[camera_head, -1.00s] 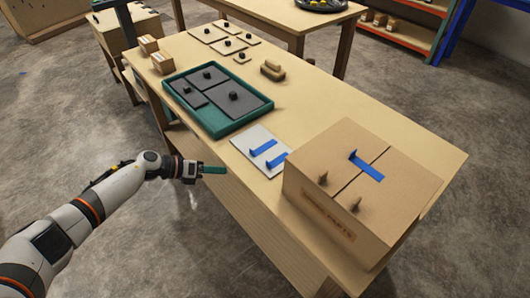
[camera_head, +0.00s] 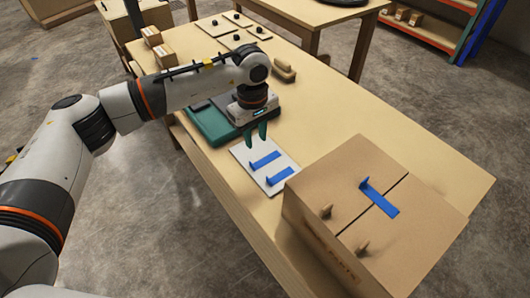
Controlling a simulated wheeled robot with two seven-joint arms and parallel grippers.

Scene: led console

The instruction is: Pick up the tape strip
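Two blue tape strips lie on a white board (camera_head: 252,155): the farther strip (camera_head: 265,160) and the nearer strip (camera_head: 280,176), each with a raised tab at its left end. A third blue tape strip (camera_head: 381,199) lies across the seam on top of the cardboard box (camera_head: 405,225), its tab standing up. My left gripper (camera_head: 257,137) points down just beyond the far edge of the white board. Its two teal fingers are apart with nothing seen between them. My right gripper is out of view.
Small boxes (camera_head: 152,36) and flat panels with knobs stand at the back. The table's right side is clear.

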